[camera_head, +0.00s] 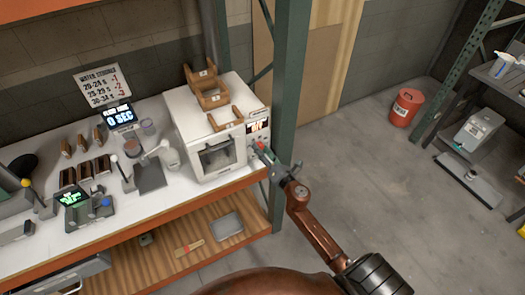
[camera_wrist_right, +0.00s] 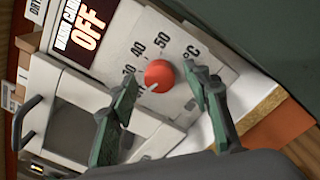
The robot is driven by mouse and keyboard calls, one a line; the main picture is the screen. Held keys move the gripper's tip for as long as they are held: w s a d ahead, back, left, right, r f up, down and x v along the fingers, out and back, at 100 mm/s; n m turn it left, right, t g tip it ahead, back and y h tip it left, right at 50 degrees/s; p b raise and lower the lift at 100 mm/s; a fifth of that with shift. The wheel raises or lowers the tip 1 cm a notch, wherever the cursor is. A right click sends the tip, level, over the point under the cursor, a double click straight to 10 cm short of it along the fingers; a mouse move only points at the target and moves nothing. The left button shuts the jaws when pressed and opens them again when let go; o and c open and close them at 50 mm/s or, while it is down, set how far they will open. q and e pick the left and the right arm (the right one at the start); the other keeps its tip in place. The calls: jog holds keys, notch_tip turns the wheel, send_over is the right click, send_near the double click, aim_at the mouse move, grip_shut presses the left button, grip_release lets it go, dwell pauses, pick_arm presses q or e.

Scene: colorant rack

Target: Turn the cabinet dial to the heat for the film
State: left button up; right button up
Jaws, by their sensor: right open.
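The white warm cabinet (camera_head: 212,160) stands at the right end of the bench. Its red dial (camera_wrist_right: 158,74) shows large in the right wrist view, beside a scale reading 30, 40, 50 and °C. A white mark on the dial points to the lower left, away from the numbers. The cabinet display (camera_wrist_right: 86,30) reads "WARM CABINET OFF". My right gripper (camera_wrist_right: 165,90) is open, its fingers on either side of the dial; I cannot tell whether they touch it. It also shows at the cabinet front in the head view (camera_head: 264,156). My left gripper is out of view.
Brown open boxes (camera_head: 212,97) sit on the cabinet. A wall sign (camera_head: 103,84) lists water strokes by seconds; a display (camera_head: 119,115) below reads 0 SEC. Open floor lies right, with a red bin (camera_head: 405,108).

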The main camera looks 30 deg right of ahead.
jog(key=shift+c, duration=0.4)
jog(key=c, duration=1.1)
